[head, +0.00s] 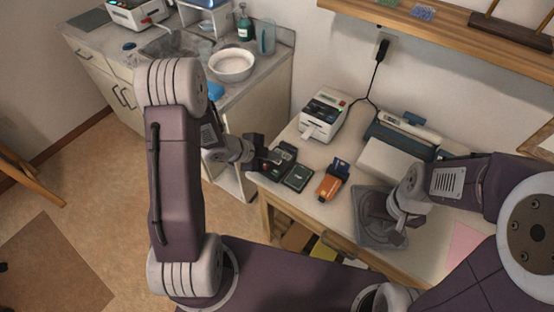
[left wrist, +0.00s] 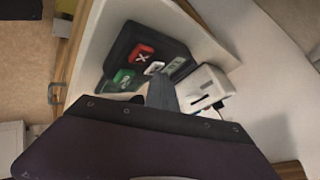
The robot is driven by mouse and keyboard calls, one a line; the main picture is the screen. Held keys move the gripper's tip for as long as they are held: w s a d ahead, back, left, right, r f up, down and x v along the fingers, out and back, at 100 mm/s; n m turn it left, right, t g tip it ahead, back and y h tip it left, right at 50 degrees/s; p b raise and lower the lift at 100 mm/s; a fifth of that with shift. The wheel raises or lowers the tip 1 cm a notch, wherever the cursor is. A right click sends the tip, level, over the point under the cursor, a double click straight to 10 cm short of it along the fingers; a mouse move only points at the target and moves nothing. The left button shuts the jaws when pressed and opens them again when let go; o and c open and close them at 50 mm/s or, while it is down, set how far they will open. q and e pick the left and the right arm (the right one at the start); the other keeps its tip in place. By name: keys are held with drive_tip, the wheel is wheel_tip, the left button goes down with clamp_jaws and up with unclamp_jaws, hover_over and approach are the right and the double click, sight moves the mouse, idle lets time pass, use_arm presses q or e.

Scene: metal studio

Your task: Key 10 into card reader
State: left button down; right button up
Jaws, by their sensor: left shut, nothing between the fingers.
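A dark device with a black and green top (head: 280,158) lies at the left end of the desk in the head view. In the left wrist view a dark keypad (left wrist: 166,45) shows a red key with a white X, green keys and pale keys. I cannot read any number 10. My left gripper (head: 262,158) is shut and empty, right at the dark device. Its finger (left wrist: 161,92) covers part of the keypad in the left wrist view, and I cannot tell whether it touches. My right gripper (head: 385,218) is over a grey tray, its jaws unclear.
An orange device with a blue top (head: 332,185) and a dark green-topped pad (head: 298,177) lie beside the dark device. A white printer (head: 322,115) stands behind them. A grey tray (head: 365,237) and a pink sheet (head: 464,243) are further right.

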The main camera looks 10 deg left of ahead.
use_arm(q)
drive_tip(key=shift+r+p, duration=0.8)
drive_tip(key=shift+r, duration=0.05)
wheel_tip(320, 180, up, 5)
drive_tip(key=p, duration=0.5)
idle(0.4)
